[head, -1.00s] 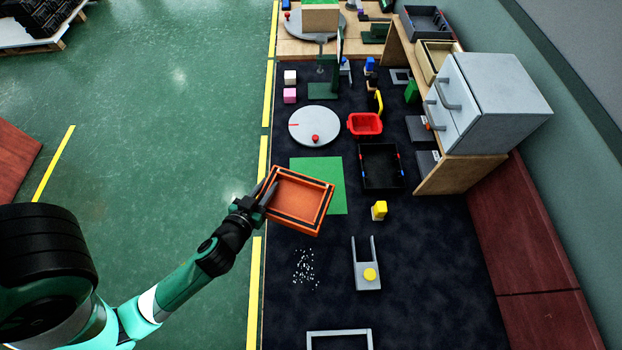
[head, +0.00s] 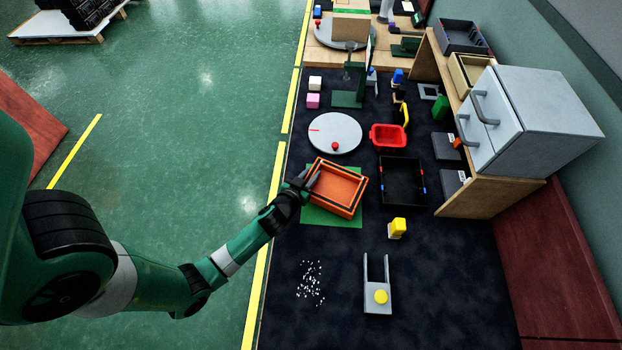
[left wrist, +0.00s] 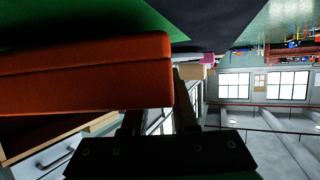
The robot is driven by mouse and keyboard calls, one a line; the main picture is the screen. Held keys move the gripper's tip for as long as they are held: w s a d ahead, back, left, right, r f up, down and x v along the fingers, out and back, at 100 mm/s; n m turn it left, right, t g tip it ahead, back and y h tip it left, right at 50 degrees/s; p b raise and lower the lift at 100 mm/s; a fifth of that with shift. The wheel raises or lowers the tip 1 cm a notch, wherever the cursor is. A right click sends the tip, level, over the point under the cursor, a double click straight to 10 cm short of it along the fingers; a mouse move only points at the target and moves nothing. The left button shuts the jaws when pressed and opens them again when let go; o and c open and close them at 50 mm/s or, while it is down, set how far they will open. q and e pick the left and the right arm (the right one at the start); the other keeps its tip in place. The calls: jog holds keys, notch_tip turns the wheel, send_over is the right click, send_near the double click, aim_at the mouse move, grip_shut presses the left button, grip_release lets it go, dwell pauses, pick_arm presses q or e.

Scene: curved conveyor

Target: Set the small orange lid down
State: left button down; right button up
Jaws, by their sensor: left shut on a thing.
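The orange lid (head: 338,188) looks like a shallow orange tray with a raised rim and a dark line around it. My left gripper (head: 308,182) is shut on its left edge. The lid is over the green mat (head: 330,217), covering most of it; I cannot tell whether it touches the mat. In the left wrist view the lid's orange side (left wrist: 85,75) fills the left, with the green mat (left wrist: 60,18) beyond it; dark gripper fingers (left wrist: 160,110) are partly hidden by the lid. My right gripper is not in view.
A black tray (head: 403,203) stands just right of the lid. A grey turntable (head: 325,122) and a red bin (head: 387,140) lie behind. A yellow block (head: 398,225), a grey fork-shaped holder (head: 377,301) and scattered white bits (head: 310,282) are in front. Dark table between them is clear.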

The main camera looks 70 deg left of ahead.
pick_arm(q)
jog(key=shift+f, duration=0.8)
jog(key=shift+r, duration=0.1)
jog(key=shift+f, duration=0.2)
jog(key=c, duration=0.7)
grip_release()
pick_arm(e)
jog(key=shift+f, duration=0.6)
pick_arm(q)
jog(key=shift+r, duration=0.15)
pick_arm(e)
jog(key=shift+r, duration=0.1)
pick_arm(q)
jog(key=shift+s+d+r, duration=0.15)
jog(key=shift+s+d, duration=0.05)
jog(key=p+v, duration=0.1)
jog(key=v, duration=1)
jog(key=shift+s+d+r, duration=0.1)
jog(key=shift+s+r, duration=0.05)
jog(key=shift+s, duration=0.05)
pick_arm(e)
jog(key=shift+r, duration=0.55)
